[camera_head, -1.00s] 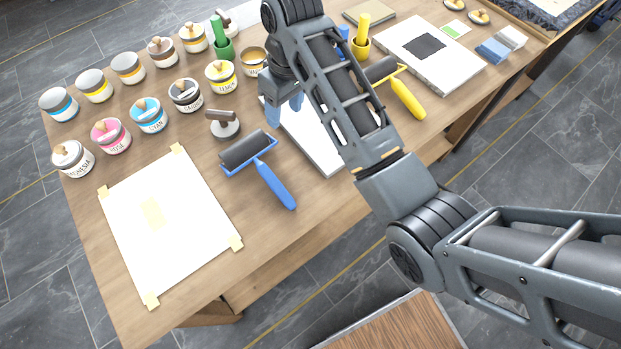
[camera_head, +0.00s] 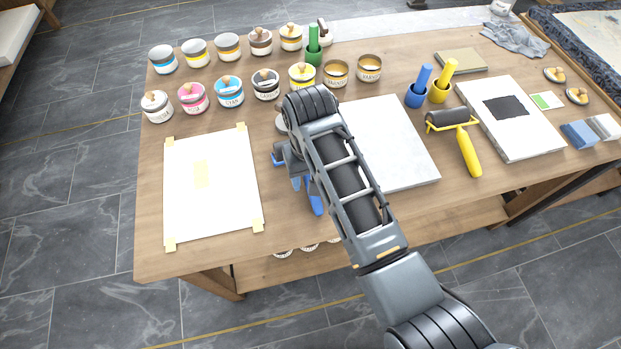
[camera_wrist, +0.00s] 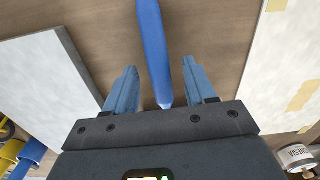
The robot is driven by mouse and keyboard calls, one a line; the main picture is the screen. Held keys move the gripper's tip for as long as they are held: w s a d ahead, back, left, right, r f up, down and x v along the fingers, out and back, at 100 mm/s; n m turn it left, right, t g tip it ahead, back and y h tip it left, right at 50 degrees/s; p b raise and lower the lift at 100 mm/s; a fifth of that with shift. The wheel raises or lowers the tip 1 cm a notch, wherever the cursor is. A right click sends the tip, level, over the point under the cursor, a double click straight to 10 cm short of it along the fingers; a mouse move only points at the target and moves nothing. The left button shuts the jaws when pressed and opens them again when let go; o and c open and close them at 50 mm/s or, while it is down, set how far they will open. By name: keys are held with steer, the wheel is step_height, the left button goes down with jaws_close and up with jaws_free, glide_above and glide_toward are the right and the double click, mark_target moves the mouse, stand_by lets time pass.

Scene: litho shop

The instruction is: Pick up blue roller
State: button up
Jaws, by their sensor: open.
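The blue roller lies on the wooden table. In the head view my arm covers most of it, and the end of its blue handle (camera_head: 317,205) shows beside the arm. In the wrist view the blue handle (camera_wrist: 153,45) runs between the two blue fingers of my gripper (camera_wrist: 160,66), with space on both sides. My gripper is open and holds nothing. In the head view my gripper (camera_head: 300,180) is over the roller, partly hidden by my arm.
A taped white sheet (camera_head: 225,200) lies left of my gripper. A pale slab (camera_head: 395,150) lies close on the right. Several ink tins (camera_head: 229,91) stand behind. A yellow roller (camera_head: 468,150) and a white slab with a black square (camera_head: 535,140) lie farther right.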

steer(key=shift+f, duration=1.05)
jaws_close()
